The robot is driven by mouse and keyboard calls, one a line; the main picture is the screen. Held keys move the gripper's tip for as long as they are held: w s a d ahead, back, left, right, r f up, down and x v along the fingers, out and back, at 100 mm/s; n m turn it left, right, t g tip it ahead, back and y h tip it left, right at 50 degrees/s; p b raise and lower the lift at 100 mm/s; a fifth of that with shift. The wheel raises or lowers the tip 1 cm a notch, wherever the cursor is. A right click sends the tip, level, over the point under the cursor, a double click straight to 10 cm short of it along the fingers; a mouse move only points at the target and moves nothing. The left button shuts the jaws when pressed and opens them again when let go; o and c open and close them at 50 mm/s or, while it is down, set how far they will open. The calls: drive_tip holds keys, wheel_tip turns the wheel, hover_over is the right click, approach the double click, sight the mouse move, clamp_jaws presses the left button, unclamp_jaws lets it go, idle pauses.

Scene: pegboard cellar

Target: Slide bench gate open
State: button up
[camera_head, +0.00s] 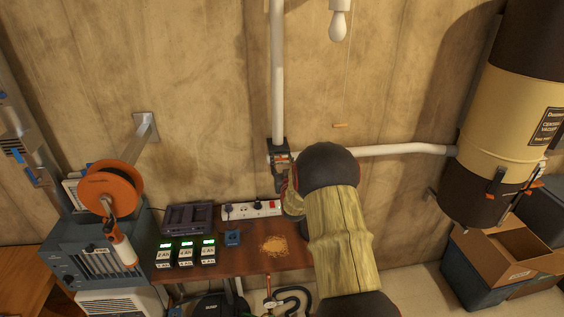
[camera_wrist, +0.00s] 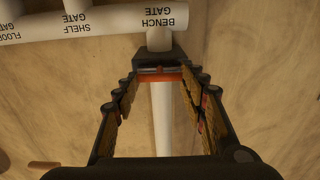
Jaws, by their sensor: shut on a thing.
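The bench gate (camera_wrist: 160,58) is a dark fitting on a white vertical pipe, below a label reading "BENCH GATE", which appears upside down in the wrist view. A red-orange slide (camera_wrist: 160,77) crosses its lower edge. My gripper (camera_wrist: 163,80) is shut on the slide, with a dark, tan-padded finger on each side. In the head view the gate (camera_head: 279,146) sits on the pipe above the bench. My gripper (camera_head: 283,178) reaches it there, mostly hidden by my arm. How far the slide is out cannot be told.
White pipes (camera_head: 405,150) run along the wooden wall. The wrist view shows a "SHELF GATE" branch (camera_wrist: 85,28) beside the bench one. The bench (camera_head: 230,260) holds a power strip (camera_head: 251,209), battery chargers and sawdust. An orange cord reel (camera_head: 110,190) stands left; a cardboard box (camera_head: 505,250) right.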

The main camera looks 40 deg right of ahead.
clamp_jaws()
drive_tip(key=shift+s, duration=0.1)
drive_tip(key=shift+b+v, duration=1.95)
drive_tip(key=shift+v, duration=0.8)
drive_tip(key=shift+f, duration=0.15)
